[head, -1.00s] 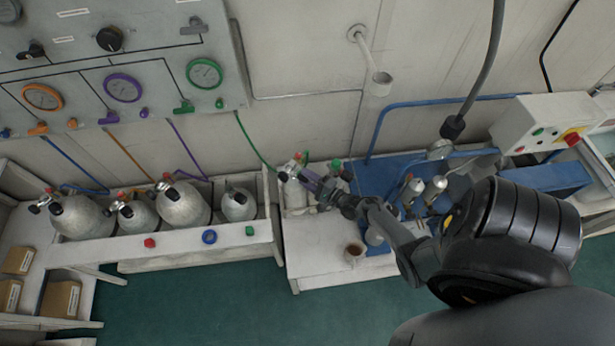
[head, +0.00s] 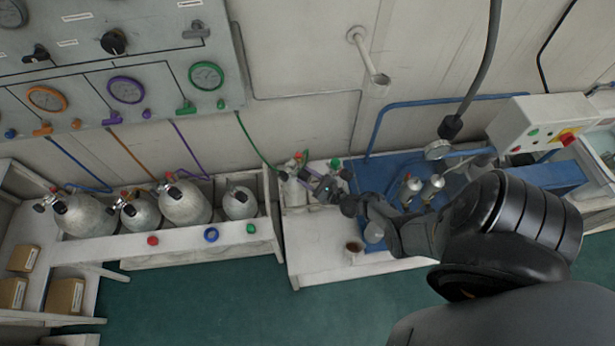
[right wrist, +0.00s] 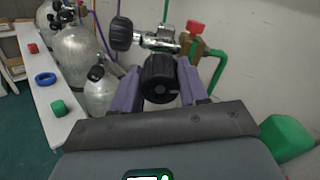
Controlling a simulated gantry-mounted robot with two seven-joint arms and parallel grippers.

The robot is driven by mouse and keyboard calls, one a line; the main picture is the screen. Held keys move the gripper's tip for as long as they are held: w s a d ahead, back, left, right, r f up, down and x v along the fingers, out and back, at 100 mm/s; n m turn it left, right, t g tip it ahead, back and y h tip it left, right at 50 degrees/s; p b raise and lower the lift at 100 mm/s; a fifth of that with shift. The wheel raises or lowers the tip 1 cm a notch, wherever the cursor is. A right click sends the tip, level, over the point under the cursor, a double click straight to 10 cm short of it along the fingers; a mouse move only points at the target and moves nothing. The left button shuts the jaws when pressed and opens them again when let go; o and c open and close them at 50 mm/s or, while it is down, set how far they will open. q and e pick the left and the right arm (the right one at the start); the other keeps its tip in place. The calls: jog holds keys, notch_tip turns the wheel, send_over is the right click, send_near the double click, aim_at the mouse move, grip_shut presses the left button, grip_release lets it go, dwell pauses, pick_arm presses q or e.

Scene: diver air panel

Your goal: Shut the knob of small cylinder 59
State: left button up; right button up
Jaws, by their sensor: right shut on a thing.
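My right gripper (head: 322,187) is at the small cylinders on the left end of the bench in the head view. In the right wrist view its two purple fingers (right wrist: 160,88) are shut on a black ribbed knob (right wrist: 160,77), one finger on each side. The knob faces the camera below a chrome valve (right wrist: 158,40). A second black knob (right wrist: 121,33) sticks out to the left of that valve. The small cylinder (head: 294,192) is partly hidden by the gripper, and I cannot read any number on it. My left gripper is not in view.
A red knob on a brass fitting (right wrist: 195,27) with a green hose sits close right of the fingers. Several grey cylinders (head: 185,203) stand in a rack to the left.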

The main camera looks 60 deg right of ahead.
jog(key=shift+m, duration=1.3)
jog(key=o, duration=1.1)
jog(key=shift+c, duration=0.2)
jog(key=shift+s, duration=0.15)
